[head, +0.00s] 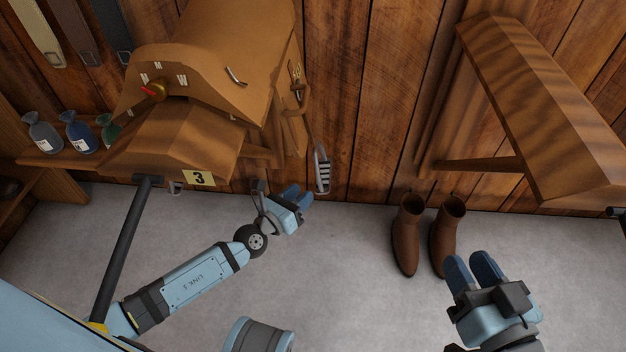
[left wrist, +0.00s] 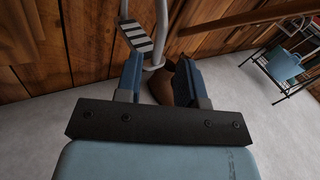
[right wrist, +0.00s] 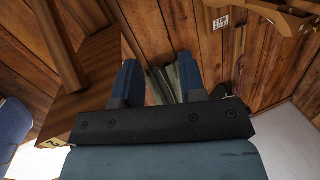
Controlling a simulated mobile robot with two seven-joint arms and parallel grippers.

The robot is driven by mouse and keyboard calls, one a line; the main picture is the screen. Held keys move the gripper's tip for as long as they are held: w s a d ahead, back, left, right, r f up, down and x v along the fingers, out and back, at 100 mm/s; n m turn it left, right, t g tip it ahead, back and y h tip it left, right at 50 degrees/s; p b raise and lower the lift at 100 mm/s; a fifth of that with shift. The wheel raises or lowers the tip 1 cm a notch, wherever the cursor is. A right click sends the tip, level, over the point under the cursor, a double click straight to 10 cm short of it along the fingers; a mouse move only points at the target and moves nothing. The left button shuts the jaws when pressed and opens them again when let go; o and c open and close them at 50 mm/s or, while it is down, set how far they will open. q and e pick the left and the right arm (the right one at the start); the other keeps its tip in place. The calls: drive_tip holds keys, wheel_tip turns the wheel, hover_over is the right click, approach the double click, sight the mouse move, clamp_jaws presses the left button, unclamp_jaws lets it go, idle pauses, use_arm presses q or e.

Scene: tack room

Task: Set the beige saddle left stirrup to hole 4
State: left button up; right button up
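The tan-beige saddle (head: 225,45) sits on a wooden wall rack at the upper left in the head view. A strap with a buckle (head: 298,85) hangs at its right side, and the grey stirrup (head: 322,172) hangs below it. The strap's holes are too small to read. My left gripper (head: 303,196) is open just below and left of the stirrup in the head view. In the left wrist view the stirrup (left wrist: 137,36) shows ahead of the parted fingers, with nothing visibly gripped. My right gripper (head: 474,268) is open and empty in front of the boots.
Brown boots (head: 408,236) stand on the floor between my grippers. An empty wooden rack (head: 535,100) juts from the wall at right. Bottles (head: 80,132) stand on a shelf at left. A number 3 plate (head: 199,178) is below the saddle. Grey floor is clear in the middle.

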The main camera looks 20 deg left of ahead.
use_arm(q)
drive_tip(key=v, duration=0.6)
drive_tip(key=shift+s, duration=0.2)
drive_tip(key=shift+r+p, duration=0.1)
drive_tip(key=shift+p, duration=0.2)
